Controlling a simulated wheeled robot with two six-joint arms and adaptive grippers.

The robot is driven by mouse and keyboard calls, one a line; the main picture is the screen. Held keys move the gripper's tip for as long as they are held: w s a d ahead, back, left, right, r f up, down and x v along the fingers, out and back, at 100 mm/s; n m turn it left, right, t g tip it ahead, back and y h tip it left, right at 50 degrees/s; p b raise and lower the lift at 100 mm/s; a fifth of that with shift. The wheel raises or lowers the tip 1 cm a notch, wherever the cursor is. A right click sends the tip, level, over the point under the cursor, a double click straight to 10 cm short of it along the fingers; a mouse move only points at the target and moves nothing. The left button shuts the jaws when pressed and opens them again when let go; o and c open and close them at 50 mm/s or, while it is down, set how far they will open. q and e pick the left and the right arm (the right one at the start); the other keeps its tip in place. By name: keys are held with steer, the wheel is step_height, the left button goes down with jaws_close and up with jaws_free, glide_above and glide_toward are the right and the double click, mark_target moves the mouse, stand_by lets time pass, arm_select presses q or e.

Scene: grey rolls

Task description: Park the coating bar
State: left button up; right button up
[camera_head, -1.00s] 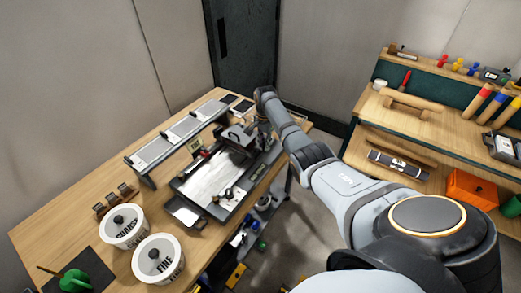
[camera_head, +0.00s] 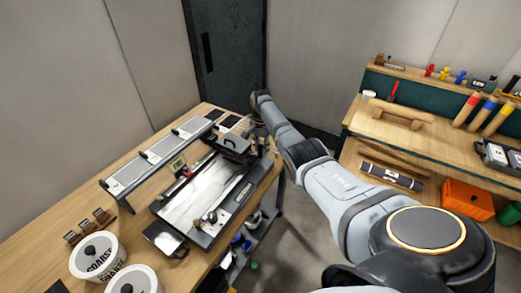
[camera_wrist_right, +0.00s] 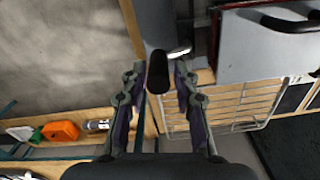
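The coater (camera_head: 195,200) stands on the wooden table, with a pale bed and a grey carriage (camera_head: 234,146) across its far end. I cannot make out the bar itself. My right gripper (camera_head: 257,137) is at the carriage's right side, small and partly hidden by its own arm in the head view. In the right wrist view my right gripper (camera_wrist_right: 159,78) has its fingers apart, one on each side of a black knob (camera_wrist_right: 157,72). Thin gaps seem to show beside the knob. A grey panel with a curved black handle (camera_wrist_right: 290,22) is at upper right. My left gripper is out of view.
A long raised rack (camera_head: 155,158) stands behind the coater. Tubs marked COARSE (camera_head: 97,257) and FINE (camera_head: 133,282) are at front left. A wooden shelf unit (camera_head: 440,140) with tools and an orange box (camera_head: 467,199) stands at right, beyond open floor.

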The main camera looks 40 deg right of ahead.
steer(key=shift+o, duration=0.8)
steer(key=shift+f, duration=0.15)
steer(key=shift+a+r, duration=0.1)
steer(key=shift+r, duration=0.2)
step_height(320, 180, up, 11)
steer(key=shift+r, duration=0.2)
